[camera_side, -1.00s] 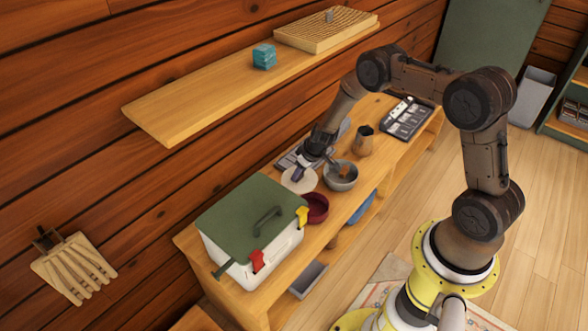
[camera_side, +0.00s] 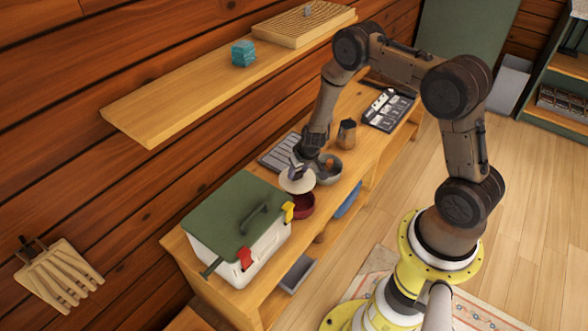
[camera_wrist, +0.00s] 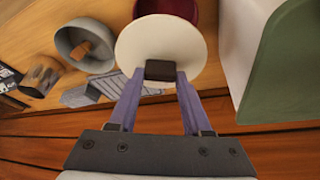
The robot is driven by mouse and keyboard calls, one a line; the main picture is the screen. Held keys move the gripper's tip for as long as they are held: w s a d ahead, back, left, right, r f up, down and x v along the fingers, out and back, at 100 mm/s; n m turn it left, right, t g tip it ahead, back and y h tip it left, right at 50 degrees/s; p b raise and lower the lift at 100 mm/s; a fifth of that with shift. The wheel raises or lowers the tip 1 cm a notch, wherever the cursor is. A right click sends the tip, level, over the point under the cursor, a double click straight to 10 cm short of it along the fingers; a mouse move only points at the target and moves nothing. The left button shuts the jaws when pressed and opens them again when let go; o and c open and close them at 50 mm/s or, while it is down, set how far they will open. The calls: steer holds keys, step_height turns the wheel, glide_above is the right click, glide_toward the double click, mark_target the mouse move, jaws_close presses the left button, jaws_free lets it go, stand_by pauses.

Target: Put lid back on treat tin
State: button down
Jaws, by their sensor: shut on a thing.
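A round cream lid (camera_wrist: 150,35) with a dark block handle (camera_wrist: 160,70) fills the middle of the wrist view. My gripper (camera_wrist: 160,78) is shut on that handle, with one purple finger on each side. In the side view my gripper (camera_side: 297,168) holds the lid (camera_side: 297,183) above the bench. A dark red round tin (camera_side: 301,206) stands just in front of and below the lid. The tin also shows at the top of the wrist view (camera_wrist: 196,10), partly hidden by the lid. The lid and tin look apart.
A grey bowl (camera_side: 328,168) with a brown item inside stands beside the lid. A white cooler with a green top (camera_side: 235,215) stands close on the other side. A brown jug (camera_side: 347,134) and a grey slatted tray (camera_side: 280,152) are farther back. A wall shelf (camera_side: 190,90) hangs above.

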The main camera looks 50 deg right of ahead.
mark_target(301, 186)
steer(key=shift+s+f, duration=0.4)
steer(key=shift+s+a+f, duration=0.1)
steer(key=shift+a+f, duration=0.1)
steer(key=shift+f, duration=3.2)
steer(key=shift+f, duration=0.2)
jaws_free()
steer(key=shift+r, duration=3.5)
